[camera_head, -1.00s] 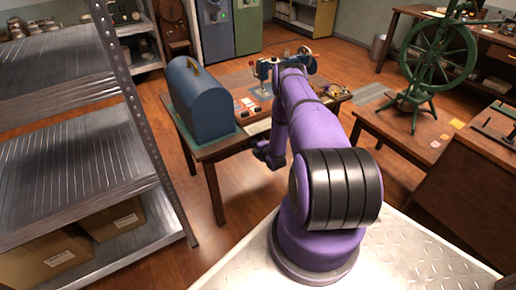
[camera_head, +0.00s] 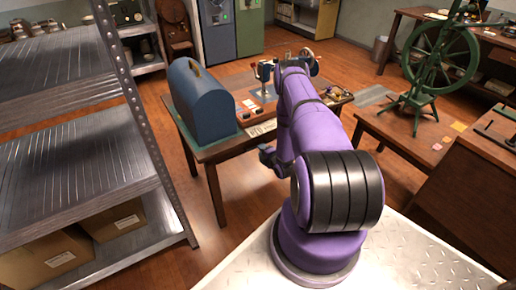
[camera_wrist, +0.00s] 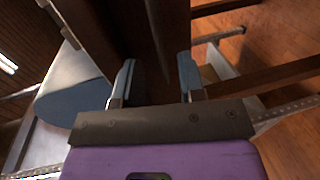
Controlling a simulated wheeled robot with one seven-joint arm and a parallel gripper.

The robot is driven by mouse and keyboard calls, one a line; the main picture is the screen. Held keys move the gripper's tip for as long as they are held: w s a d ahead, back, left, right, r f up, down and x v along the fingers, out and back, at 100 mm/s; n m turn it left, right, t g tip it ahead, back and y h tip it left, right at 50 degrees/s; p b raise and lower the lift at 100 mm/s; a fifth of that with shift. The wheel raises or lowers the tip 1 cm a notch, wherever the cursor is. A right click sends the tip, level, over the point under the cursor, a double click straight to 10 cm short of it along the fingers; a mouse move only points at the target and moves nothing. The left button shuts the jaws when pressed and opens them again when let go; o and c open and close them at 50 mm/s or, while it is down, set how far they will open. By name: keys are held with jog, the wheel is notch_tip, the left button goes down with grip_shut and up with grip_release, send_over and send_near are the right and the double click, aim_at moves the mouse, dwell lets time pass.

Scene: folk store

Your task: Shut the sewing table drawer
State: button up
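The sewing table (camera_head: 218,150) stands ahead of me, with a dark wooden top and legs. My purple arm crosses in front of its right part. My gripper (camera_head: 267,157) is low at the table's near side, partly hidden by my arm. In the wrist view my gripper (camera_wrist: 156,62) has its two blue-padded fingers apart, with dark wood of the table (camera_wrist: 100,25) beyond and between them. I cannot tell whether the fingers touch that wood. The drawer is not clearly distinguishable in either view, so how far it is open cannot be told.
A blue domed case (camera_head: 205,103) and a small sewing machine (camera_head: 265,72) stand on the table. A metal shelf (camera_head: 75,160) with cardboard boxes (camera_head: 40,258) is at left. A green spinning wheel (camera_head: 438,55) is on a table at right. Floor left of the table is clear.

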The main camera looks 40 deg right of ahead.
jog(key=v, duration=0.5)
dwell(0.6)
